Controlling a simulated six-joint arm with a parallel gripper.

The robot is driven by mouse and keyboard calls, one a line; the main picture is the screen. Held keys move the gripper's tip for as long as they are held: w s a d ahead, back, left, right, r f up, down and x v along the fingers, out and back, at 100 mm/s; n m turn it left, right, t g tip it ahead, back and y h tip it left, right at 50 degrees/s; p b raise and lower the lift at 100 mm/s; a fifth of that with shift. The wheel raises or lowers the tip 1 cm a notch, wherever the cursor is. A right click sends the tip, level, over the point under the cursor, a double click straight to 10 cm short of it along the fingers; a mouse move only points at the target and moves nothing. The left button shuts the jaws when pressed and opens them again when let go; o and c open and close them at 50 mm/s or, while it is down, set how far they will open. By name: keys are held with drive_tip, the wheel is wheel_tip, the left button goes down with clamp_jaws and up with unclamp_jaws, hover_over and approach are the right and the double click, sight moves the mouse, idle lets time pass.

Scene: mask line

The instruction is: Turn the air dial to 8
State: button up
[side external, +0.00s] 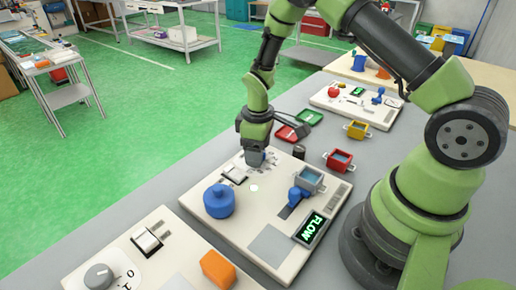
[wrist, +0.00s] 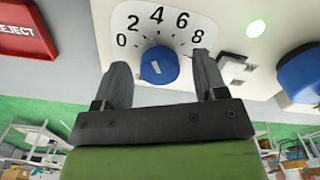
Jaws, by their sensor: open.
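The air dial is a blue round knob (wrist: 158,65) on a white scale plate (wrist: 122,22) marked 0, 2, 4, 6, 8 in the wrist view. A short white mark shows on the knob's face; which number it indicates is hard to tell. My gripper (wrist: 163,72) is open, its two dark fingers on either side of the knob, with visible gaps. In the side view my gripper (side external: 255,143) points down over the far part of the cream panel (side external: 215,228), and the dial (side external: 256,157) is mostly hidden beneath it.
The same panel carries a white rocker switch (side external: 234,172), a large blue knob (side external: 219,201), a blue lever (side external: 297,196) and a green FLOW display (side external: 311,228). A grey box (side external: 310,180) stands near the lever. A red REJECT tray (wrist: 22,32) lies beyond the panel.

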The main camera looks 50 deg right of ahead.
drive_tip(key=shift+f, duration=0.1)
drive_tip(key=c, duration=0.9)
drive_tip(key=shift+m, duration=0.5)
drive_tip(key=m, duration=0.6)
drive_tip(key=shift+m, duration=0.3)
drive_tip(key=m, duration=0.3)
drive_tip(key=shift+m, duration=2.1)
